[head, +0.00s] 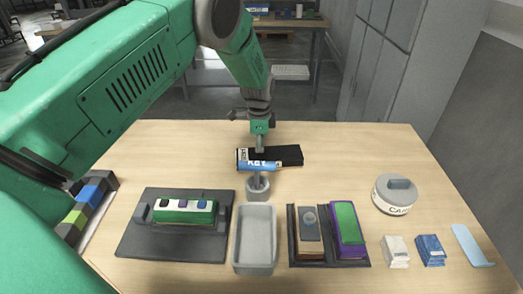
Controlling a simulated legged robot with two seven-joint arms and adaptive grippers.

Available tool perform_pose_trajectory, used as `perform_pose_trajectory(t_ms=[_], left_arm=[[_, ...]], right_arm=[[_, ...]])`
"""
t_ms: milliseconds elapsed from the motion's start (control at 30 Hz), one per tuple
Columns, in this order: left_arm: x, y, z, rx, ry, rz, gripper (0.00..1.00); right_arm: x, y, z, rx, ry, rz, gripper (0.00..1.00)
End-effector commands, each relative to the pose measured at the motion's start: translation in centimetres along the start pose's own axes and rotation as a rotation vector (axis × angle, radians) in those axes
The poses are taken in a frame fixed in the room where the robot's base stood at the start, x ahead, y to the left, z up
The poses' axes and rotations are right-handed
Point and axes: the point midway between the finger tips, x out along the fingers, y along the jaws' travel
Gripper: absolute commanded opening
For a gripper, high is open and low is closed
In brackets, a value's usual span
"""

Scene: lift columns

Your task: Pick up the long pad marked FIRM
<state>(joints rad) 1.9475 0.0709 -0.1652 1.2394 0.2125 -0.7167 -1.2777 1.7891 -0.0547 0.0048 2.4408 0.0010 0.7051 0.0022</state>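My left arm comes in from the left, and its gripper (259,143) points down at the far middle of the table. It is at or just above a long black pad (285,156) with a small white label at its left end. The label is too small to read, and I see no readable FIRM mark anywhere. A blue and white lettered piece (259,166) is just in front of the black pad and partly covers it. I cannot tell whether the gripper touches either piece or how far its fingers are apart. My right gripper is not in view.
A clamp base with a green block (183,212), a grey tray (256,240) and a dark tray with brown and purple-green blocks (346,225) stand in front. A round lidded jar (395,195), small packets (430,250) and a pale blue strip (470,245) are right. The far right tabletop is clear.

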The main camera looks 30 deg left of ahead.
Motion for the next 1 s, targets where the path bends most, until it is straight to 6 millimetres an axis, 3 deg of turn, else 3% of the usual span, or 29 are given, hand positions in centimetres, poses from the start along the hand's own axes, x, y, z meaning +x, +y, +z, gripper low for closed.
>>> perform_pose_trajectory(t_ms=[267, 467, 1000], left_arm=[[0.3, 0.6, -0.3, 0.002, -0.018, 0.001, 0.84], [-0.8, 0.6, -0.6, 0.002, -0.015, 0.000, 0.84], [-10.9, -0.3, 0.1, 0.001, -0.008, -0.005, 0.84]], right_arm=[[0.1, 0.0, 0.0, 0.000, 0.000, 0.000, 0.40], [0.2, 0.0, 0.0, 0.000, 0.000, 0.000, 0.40], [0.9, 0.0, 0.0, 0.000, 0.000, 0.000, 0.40]])
